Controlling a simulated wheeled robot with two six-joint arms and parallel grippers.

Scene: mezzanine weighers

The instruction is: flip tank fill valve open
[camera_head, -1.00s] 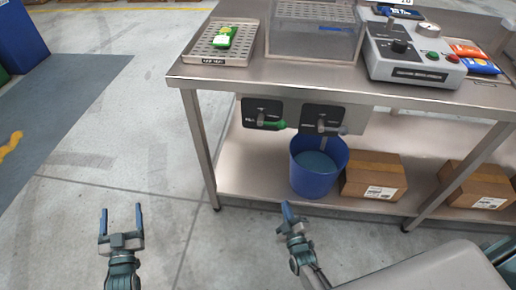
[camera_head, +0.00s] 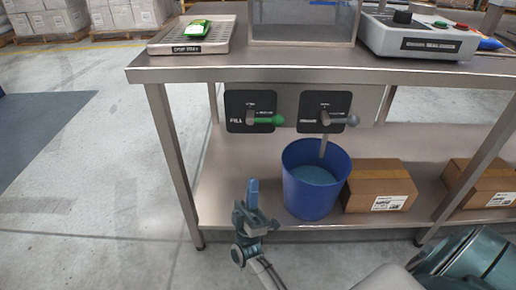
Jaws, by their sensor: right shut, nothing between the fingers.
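The fill valve (camera_head: 263,120) sits on a black plate marked FILL (camera_head: 237,124) under the table's front edge. Its green-ended handle lies level and points right. A second black plate (camera_head: 313,115) to its right carries a grey-handled valve (camera_head: 340,119), with a spout reaching down to the blue bucket (camera_head: 313,190). The tank (camera_head: 303,25) stands on the tabletop above, only its lower part showing. My right gripper (camera_head: 252,190) is shut and empty, below the fill valve and left of the bucket, not touching the valve. My left gripper is out of view.
The metal table (camera_head: 300,72) has a lower shelf (camera_head: 235,180) with the bucket and cardboard boxes (camera_head: 380,186). The floor (camera_head: 110,190) at left is clear.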

